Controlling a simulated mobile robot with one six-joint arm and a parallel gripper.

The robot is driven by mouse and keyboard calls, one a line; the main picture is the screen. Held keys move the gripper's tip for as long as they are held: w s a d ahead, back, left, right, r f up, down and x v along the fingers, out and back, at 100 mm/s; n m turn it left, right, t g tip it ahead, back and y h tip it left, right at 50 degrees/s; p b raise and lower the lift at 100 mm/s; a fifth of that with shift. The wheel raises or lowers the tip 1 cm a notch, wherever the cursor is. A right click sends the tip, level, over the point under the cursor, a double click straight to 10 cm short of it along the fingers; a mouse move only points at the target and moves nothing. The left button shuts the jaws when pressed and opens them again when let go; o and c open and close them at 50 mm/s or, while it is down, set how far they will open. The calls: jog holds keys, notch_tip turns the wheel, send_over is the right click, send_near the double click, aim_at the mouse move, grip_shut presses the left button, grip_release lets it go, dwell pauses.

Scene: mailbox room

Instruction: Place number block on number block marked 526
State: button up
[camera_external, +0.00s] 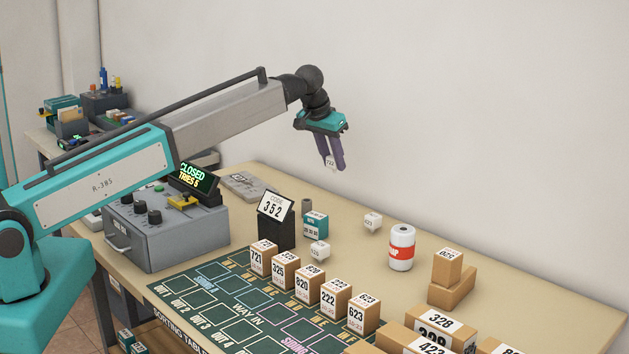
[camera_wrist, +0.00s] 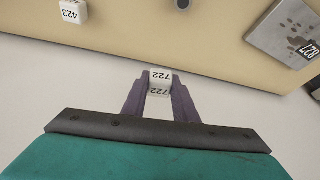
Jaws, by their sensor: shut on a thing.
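My gripper (camera_external: 333,163) is raised above the back of the table and shut on a small white number block (camera_external: 330,163). In the wrist view the held block (camera_wrist: 160,78) reads 722 and sits between the fingertips of my gripper (camera_wrist: 159,90). Two other small white number blocks rest on the table: one (camera_external: 373,221) near the back and one (camera_external: 319,250) farther forward. Their numbers are too small to read surely in the external view. In the wrist view a white block (camera_wrist: 72,10) reads 423. I cannot make out the number 526 on any block.
A black stand (camera_external: 275,232) shows code 352. A teal box (camera_external: 315,226), a grey cylinder (camera_external: 307,205) and a red-and-white can (camera_external: 401,248) stand nearby. Several numbered cardboard boxes (camera_external: 309,280) line the dark sorting mat (camera_external: 222,309). A grey plate (camera_wrist: 285,33) marked 827 lies flat.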

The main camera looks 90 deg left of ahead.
jog(key=s+d+r+m+h+b, duration=0.1)
jog(key=s+d+b, duration=0.3)
jog(key=d, duration=0.9)
jog(key=s+d+r+m+b, duration=0.15)
jog(key=d+b, duration=0.45)
jog(key=d, duration=0.7)
jog(key=s+d+f+n+b, duration=0.1)
jog(key=s+d+b, duration=0.4)
jog(key=s+d, duration=0.5)
jog(key=shift+s+d+f+y, duration=0.3)
jog(key=shift+s+f, duration=0.6)
jog(key=shift+s, duration=0.1)
jog(key=shift+w+a+r, duration=0.1)
jog(key=shift+w, duration=0.05)
